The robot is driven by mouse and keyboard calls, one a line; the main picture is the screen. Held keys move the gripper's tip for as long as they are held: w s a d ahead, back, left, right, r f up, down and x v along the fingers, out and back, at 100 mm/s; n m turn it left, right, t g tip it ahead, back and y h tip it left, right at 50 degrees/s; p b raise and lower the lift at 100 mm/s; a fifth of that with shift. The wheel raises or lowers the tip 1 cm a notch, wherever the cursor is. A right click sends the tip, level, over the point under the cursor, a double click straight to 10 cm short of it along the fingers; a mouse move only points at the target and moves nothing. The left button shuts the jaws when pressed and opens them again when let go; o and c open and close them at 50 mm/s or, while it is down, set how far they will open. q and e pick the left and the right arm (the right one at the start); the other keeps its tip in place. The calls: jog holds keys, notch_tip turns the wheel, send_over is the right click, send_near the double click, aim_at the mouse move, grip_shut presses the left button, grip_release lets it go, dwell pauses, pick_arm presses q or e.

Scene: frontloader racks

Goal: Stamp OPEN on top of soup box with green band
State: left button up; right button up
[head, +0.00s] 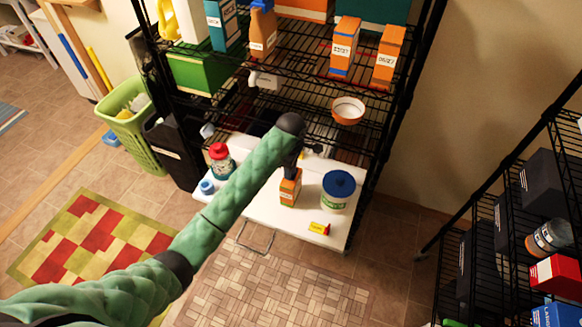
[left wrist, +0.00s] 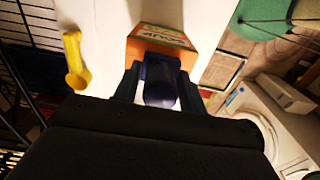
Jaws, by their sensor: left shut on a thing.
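The soup box (head: 290,188) is orange with a white label and stands on the white surface. In the left wrist view the orange box (left wrist: 178,45) shows a green band, just beyond my fingertips. My left gripper (left wrist: 158,92) is shut on a dark blue, rounded thing, probably the stamp (left wrist: 160,80). In the head view my left gripper (head: 291,168) is directly above the box. I cannot tell whether the stamp touches the box top. The stamp's lower face is hidden. My right gripper is not in view.
A blue-lidded tub (head: 338,191) stands close right of the box. A red-lidded jar (head: 221,161) stands left. Black wire shelves (head: 300,65) rise behind, with a bowl (head: 348,110). The front right of the surface is mostly clear.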

pick_arm(q)
jog(key=shift+f, duration=0.2)
dwell(0.6)
jog(key=shift+f, duration=0.3)
dwell(0.3)
jog(key=shift+f, duration=0.1)
dwell(1.3)
jog(key=shift+p, duration=0.3)
dwell(0.4)
jog(key=shift+r, duration=3.55)
